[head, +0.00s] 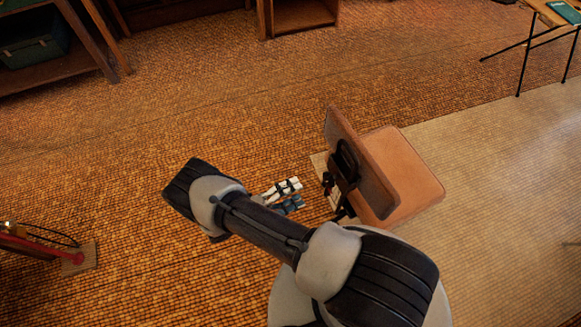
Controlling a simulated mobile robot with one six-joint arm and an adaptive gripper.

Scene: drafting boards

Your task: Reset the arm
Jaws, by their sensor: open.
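My arm shows in the head view, rising from the lower right and reaching to its elbow at the left of centre. My gripper cannot be made out; the arm hides part of the floor beneath it. A small cluster of white and blue parts with dark bands (285,192) shows just beyond the arm; what it is cannot be told.
A brown chair (405,175) stands close to the right of my arm. Wooden shelving holds a dark green box (35,45) at upper left. A folding-leg table (555,14) is at upper right. A red stand (72,257) is at lower left. The floor between is open.

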